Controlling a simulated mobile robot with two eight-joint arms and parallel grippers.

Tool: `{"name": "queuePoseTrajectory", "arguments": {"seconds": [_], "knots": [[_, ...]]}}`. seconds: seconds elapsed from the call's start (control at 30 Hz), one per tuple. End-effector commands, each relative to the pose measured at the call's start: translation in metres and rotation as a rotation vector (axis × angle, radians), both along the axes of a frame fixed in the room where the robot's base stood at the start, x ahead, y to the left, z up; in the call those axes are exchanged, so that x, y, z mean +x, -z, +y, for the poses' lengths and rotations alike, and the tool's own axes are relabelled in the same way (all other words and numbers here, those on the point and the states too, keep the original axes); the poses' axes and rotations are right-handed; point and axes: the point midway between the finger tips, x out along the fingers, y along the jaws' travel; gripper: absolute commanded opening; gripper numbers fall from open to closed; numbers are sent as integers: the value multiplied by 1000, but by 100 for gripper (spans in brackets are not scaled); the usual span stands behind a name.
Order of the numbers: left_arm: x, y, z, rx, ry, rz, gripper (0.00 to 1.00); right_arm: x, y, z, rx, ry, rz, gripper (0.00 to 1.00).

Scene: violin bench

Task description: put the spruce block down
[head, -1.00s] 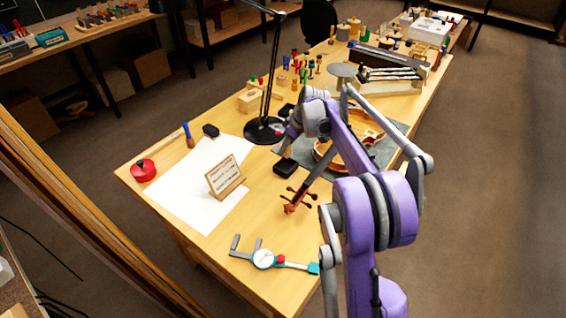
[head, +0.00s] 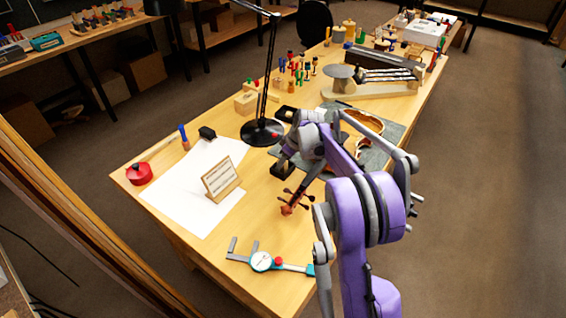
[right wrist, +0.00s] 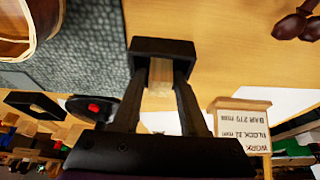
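The spruce block (right wrist: 160,74) is a small pale wooden piece between the fingers of my right gripper (right wrist: 163,92) in the right wrist view. The fingers are shut on it. A small black square holder (head: 282,174) rests on the bench, and its rim (right wrist: 162,45) shows at the fingertips in the right wrist view. The block overlaps the holder there; I cannot tell whether it touches the holder's floor. In the head view my right gripper (head: 285,160) is just over the holder, and the block is hidden. My left gripper is not in view.
The violin scroll (head: 287,208) lies in front of the holder. The violin body (head: 362,122) lies on a grey mat (head: 396,134) behind. A lamp base (head: 262,132), a wooden sign (head: 222,180) on white paper and a caliper (head: 262,261) are nearby.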

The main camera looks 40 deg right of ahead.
Motion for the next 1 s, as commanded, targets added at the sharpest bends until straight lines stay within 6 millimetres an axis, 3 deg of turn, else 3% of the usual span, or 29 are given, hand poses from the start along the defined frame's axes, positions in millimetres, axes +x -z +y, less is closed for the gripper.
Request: {"name": "queuePoseTrajectory", "arguments": {"seconds": [0.37, 0.8, 1.0], "knots": [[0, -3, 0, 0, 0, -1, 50, -1, -7, 0, 0, 0, 0, 44], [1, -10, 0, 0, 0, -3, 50, -33, -86, -10, 1, 2, -1, 44], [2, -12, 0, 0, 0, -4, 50, -42, -109, -12, 1, 0, 0, 44]]}}
